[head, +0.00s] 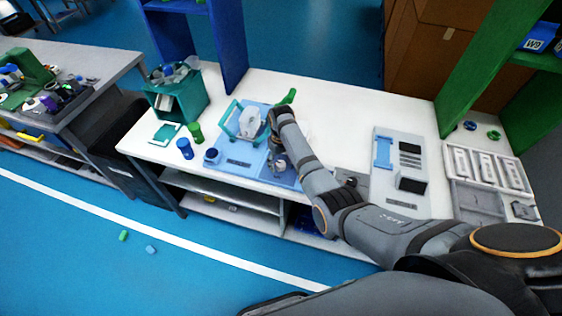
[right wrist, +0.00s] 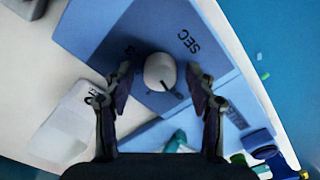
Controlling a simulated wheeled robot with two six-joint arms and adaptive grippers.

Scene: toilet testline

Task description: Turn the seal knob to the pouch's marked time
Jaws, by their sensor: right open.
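The seal knob (right wrist: 160,71) is a round pale grey knob with a dark pointer line toward the lower right. My right gripper (right wrist: 160,80) is open, one finger on each side of the knob, with a visible gap at both sides. In the head view, my right gripper (head: 279,160) hangs over the right part of the blue station on the white bench and hides the knob. I cannot clearly make out a pouch or its marked time. My left gripper is not in view.
A teal frame with a white piece (head: 250,122) stands just left of my right gripper. Blue (head: 185,148) and green (head: 195,132) cups and a teal bin (head: 178,95) are further left. A light blue device (head: 400,160) and a grey tray (head: 485,165) are at right.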

